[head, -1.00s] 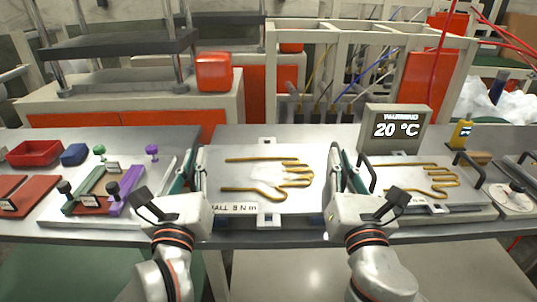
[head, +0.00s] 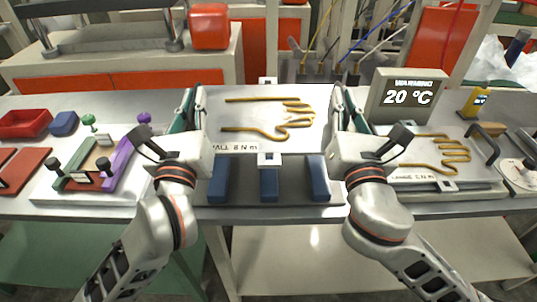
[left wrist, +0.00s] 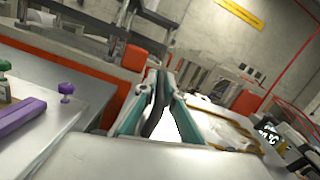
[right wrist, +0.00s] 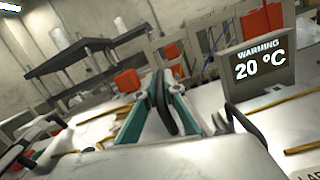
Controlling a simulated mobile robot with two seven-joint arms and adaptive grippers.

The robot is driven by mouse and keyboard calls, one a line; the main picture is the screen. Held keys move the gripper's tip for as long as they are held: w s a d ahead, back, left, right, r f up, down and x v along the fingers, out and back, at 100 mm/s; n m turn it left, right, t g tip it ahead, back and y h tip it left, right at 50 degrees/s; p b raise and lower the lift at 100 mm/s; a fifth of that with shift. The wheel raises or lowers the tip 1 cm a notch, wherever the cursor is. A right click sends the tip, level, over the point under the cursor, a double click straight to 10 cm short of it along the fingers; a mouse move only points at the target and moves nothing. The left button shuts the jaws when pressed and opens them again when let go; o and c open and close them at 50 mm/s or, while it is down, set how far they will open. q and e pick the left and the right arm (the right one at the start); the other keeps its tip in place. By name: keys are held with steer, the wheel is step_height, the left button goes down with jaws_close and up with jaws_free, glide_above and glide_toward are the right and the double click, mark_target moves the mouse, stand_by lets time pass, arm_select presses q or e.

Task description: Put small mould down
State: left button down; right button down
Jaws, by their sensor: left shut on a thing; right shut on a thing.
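The fingers show closed in the left wrist view (left wrist: 160,100) and the right wrist view (right wrist: 165,105).
A large mould (head: 410,174) with a gold hand outline lies on the right, near a display (head: 405,95) reading 20 °C. On the left are a white board (head: 112,203) with green and purple bars, and a red bin (head: 25,124). A red cube (head: 209,26) stands behind.

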arm_select(q)
steer(key=shift+a+r, duration=0.1)
arm_select(e)
steer(key=shift+d+r, duration=0.1)
